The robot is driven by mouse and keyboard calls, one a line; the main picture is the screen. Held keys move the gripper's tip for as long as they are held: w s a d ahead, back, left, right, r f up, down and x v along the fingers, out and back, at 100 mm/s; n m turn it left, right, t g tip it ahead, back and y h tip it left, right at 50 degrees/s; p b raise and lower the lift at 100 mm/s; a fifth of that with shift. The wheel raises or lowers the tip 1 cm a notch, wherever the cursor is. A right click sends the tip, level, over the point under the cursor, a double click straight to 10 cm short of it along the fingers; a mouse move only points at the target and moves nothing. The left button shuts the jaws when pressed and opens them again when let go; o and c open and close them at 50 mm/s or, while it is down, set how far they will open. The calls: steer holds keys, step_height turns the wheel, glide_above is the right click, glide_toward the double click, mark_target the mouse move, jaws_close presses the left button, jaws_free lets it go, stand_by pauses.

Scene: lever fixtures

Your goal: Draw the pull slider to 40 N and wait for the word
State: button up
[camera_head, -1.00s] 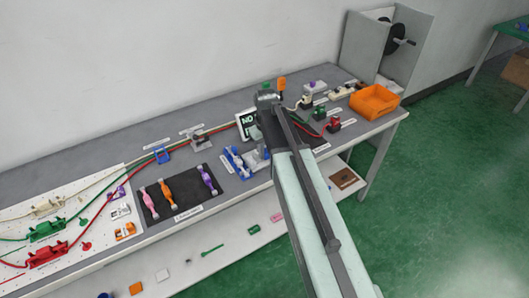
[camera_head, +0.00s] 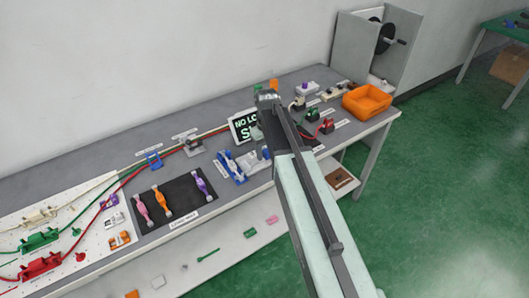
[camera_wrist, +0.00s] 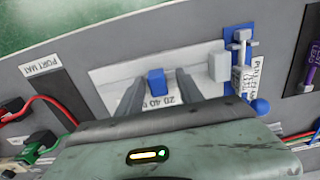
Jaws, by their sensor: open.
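In the wrist view, a blue slider block (camera_wrist: 156,82) stands on a pale plate (camera_wrist: 110,78) with a scale; the figures 20 and 40 show near it. My gripper (camera_wrist: 159,76) is open, with one finger on each side of the blue block. I cannot tell whether either finger touches it. A blue and white fixture (camera_wrist: 241,62) stands right of the plate, with a label starting "PULL". In the head view, my arm partly covers a screen (camera_head: 243,127) reading "NO LO" and a second line starting "S".
In the head view, an orange bin (camera_head: 367,101) and small coloured fixtures stand at the bench's right. A dark mat (camera_head: 176,207) with several coloured handles lies left of the blue and white fixture. In the wrist view, a red cable (camera_wrist: 40,100) and green connector (camera_wrist: 36,148) lie at left.

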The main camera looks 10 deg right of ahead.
mark_target(266, 151)
step_height(266, 151, up, 8)
steer(key=p, duration=0.7)
steer(key=shift+f, duration=0.2)
steer(key=shift+s+d, duration=0.1)
steer(key=shift+d, duration=0.05)
steer(key=s+d+m, duration=0.1)
steer(key=s+m, duration=0.3)
steer(key=s, duration=1.1)
